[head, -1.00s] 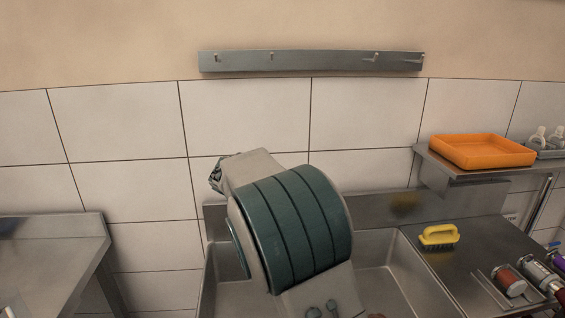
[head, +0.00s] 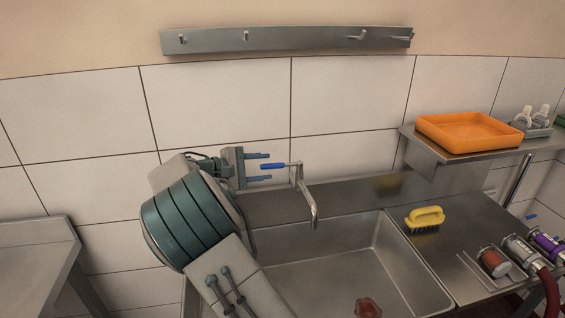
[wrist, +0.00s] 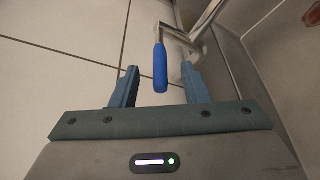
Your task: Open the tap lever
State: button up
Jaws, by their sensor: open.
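The tap (head: 309,200) is a metal spout standing at the back of the sink. Its blue lever (head: 273,166) points left in the head view. My gripper (head: 267,167) is open at the tap's left, with its two fingers pointing right toward the tap. In the wrist view the blue lever (wrist: 160,68) lies between the open fingertips of my gripper (wrist: 160,72), apart from both, nearer the middle of the gap. The tap body (wrist: 196,40) shows beyond the fingers. I cannot tell whether the lever touches the gripper in depth.
The sink basin (head: 345,270) holds a red object (head: 368,307). A yellow brush (head: 425,218) and a red spool (head: 494,262) lie on the drainboard at right. An orange tray (head: 469,131) sits on a shelf. A hook rail (head: 290,40) is on the wall above.

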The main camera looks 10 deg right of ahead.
aim_at(278, 165)
jog(key=x, duration=0.5)
jog(key=shift+d+p, duration=0.25)
jog(key=shift+p, duration=0.1)
